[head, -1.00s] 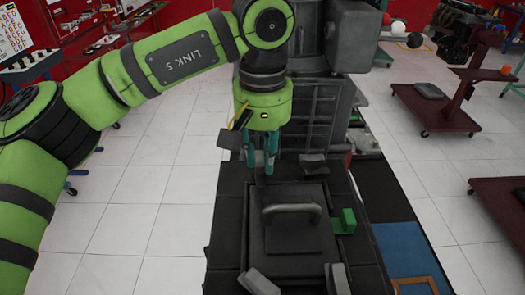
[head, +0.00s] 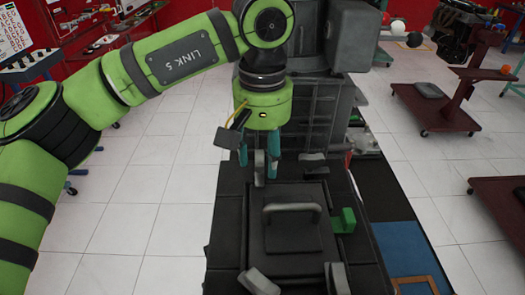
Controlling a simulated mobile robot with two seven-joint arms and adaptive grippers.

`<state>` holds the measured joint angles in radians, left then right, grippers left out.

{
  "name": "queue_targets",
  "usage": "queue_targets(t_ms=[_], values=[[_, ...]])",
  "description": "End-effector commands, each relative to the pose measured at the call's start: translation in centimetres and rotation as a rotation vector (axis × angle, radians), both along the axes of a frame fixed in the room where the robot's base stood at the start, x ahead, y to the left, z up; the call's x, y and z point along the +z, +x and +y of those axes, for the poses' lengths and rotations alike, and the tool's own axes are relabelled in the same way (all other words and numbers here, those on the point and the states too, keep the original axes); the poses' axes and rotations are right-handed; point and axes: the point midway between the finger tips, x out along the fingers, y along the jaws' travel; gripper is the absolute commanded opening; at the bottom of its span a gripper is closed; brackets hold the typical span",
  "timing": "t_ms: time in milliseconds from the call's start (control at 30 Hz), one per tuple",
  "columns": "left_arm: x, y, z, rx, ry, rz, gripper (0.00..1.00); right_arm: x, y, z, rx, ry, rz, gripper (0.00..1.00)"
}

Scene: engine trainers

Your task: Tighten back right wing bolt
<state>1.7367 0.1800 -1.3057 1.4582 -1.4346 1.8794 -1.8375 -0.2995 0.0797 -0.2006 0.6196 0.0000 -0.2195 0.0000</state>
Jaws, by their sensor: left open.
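A dark square plate (head: 325,225) with a raised handle (head: 291,209) lies on the dark bench, with grey wing bolts around its corners. One wing bolt (head: 312,157) is at the back right of the plate, clear of the gripper. Another wing bolt (head: 260,163) is at the back left, turned edge-on. Two more are at the front left (head: 259,283) and front right (head: 336,278). My left gripper (head: 258,167) points down over the back left wing bolt, open, with one teal finger on each side of it. Contact cannot be told. My right gripper is out of view.
A green block (head: 343,220) sits at the plate's right edge. A large grey machine (head: 312,105) rises close behind the plate. A blue mat (head: 408,248) lies to the right. White tiled floor is free at the left.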

Motion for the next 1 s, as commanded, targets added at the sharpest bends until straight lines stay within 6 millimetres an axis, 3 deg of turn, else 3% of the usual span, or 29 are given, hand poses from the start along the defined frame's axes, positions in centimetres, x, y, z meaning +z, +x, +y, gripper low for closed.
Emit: queue_targets(t_ms=[167, 600, 800, 1000], values=[[1.4, 0.0, 0.0, 0.002, -0.001, -0.002, 0.49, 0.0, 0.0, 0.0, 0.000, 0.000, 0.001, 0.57], [10.1, 0.0, 0.0, 0.002, 0.001, -0.003, 0.49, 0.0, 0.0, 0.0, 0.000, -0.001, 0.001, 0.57], [11.8, 0.0, 0.0, 0.000, 0.001, -0.001, 0.49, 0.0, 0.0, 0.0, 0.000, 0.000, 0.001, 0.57], [12.0, 0.0, 0.0, -0.002, 0.000, 0.000, 0.49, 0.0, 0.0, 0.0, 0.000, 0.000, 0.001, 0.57]])
